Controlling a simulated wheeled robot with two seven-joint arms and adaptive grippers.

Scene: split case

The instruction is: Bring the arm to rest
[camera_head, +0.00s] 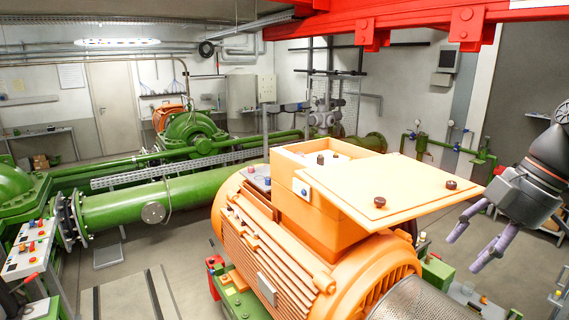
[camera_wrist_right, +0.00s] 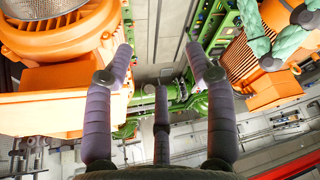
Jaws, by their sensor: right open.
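My right gripper (camera_head: 472,238) hangs at the right of the head view, its dark arm coming in from the right edge. Its purple fingers are spread and empty. In the right wrist view the fingers of the right gripper (camera_wrist_right: 160,65) are apart with nothing between them. The gripper is to the right of the orange motor (camera_head: 262,238) and its flat orange cover plate (camera_head: 385,188), and looks clear of both. The orange motor also shows at the left of the wrist view (camera_wrist_right: 50,100).
A red overhead beam (camera_head: 400,18) crosses the top right. A green pipe (camera_head: 165,203) runs along the left and a control panel (camera_head: 28,250) stands at the far left. Green piping (camera_head: 445,143) lines the back right wall.

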